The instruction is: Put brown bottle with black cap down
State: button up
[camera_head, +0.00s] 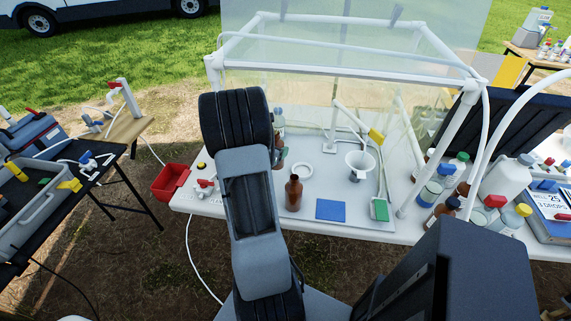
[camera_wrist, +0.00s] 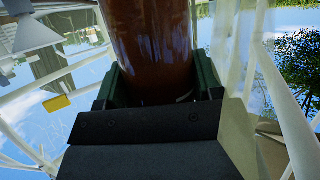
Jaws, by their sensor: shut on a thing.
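My gripper (camera_wrist: 157,88) is shut on a brown bottle (camera_wrist: 150,45) in the wrist view, with a dark green finger on each side of its glossy wall. The bottle's cap is out of that picture, so I cannot see its colour. In the head view my arm hides the gripper. A sliver of brown glass (camera_head: 279,157) shows just right of my arm; I cannot tell whether it is the held bottle.
A blue square (camera_head: 330,210), a white ring (camera_head: 303,170) and a white funnel (camera_head: 360,163) are on the table under a white pipe frame (camera_head: 345,65). Several bottles crowd the right side, including a white jug (camera_head: 507,178). A red bin (camera_head: 170,182) is at the left edge.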

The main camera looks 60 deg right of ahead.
jog(key=shift+w+f+b, duration=0.1)
jog(key=shift+f+b, duration=0.2)
jog(key=shift+f, duration=2.65)
jog(key=o, duration=1.2)
jog(key=shift+c, duration=0.2)
